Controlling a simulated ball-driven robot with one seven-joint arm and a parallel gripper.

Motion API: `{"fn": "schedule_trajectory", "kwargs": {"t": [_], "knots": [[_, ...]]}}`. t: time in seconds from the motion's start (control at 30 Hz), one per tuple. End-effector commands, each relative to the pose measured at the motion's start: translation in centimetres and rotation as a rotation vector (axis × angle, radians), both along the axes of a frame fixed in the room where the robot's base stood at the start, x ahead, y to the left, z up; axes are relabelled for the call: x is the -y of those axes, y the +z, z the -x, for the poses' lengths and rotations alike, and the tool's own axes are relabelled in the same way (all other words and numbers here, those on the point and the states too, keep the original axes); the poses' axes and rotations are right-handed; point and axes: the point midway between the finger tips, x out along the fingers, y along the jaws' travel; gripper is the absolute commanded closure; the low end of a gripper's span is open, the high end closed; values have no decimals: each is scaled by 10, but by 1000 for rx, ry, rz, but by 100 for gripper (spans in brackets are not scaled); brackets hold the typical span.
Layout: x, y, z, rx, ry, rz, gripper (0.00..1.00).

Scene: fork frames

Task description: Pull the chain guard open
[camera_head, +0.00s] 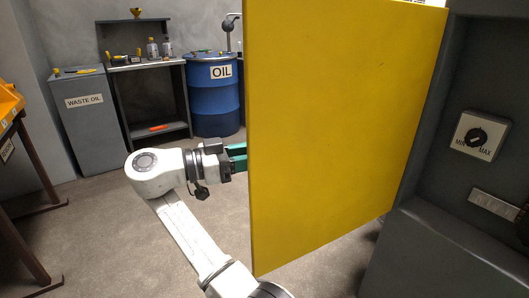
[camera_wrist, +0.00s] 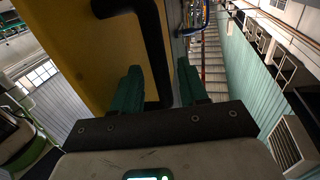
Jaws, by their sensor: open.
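The chain guard is a large flat yellow panel (camera_head: 340,130) that stands out from the dark machine body at right in the head view. It appears swung open. My gripper (camera_head: 238,157) is at the panel's left edge, its green fingertips partly hidden behind the panel. In the wrist view, the yellow panel (camera_wrist: 75,45) fills the upper left, and a black bar handle (camera_wrist: 155,50) runs down between the two green fingers of my gripper (camera_wrist: 161,85). The fingers are apart; whether either touches the handle is unclear.
A dark machine body with a MIN/MAX dial (camera_head: 477,137) stands at right. A blue oil drum (camera_head: 213,105), a shelf bench (camera_head: 150,85) and a grey waste oil cabinet (camera_head: 92,130) stand along the back wall. Bare floor (camera_head: 95,235) lies left of the panel.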

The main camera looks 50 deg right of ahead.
Motion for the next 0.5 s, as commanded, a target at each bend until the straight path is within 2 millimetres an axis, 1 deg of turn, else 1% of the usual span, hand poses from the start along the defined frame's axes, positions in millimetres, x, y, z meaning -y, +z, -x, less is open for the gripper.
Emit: {"fn": "schedule_trajectory", "kwargs": {"t": [0.03, 0.1, 0.23, 0.4, 0.5], "knots": [[-10, 0, -7, -1, 4, -4, 57], [-23, 0, -14, 0, 4, -4, 57], [-39, -1, -24, 0, 1, -4, 57], [-54, -1, -33, 1, -3, -4, 57], [-60, -1, -37, 1, -3, -4, 57]]}}
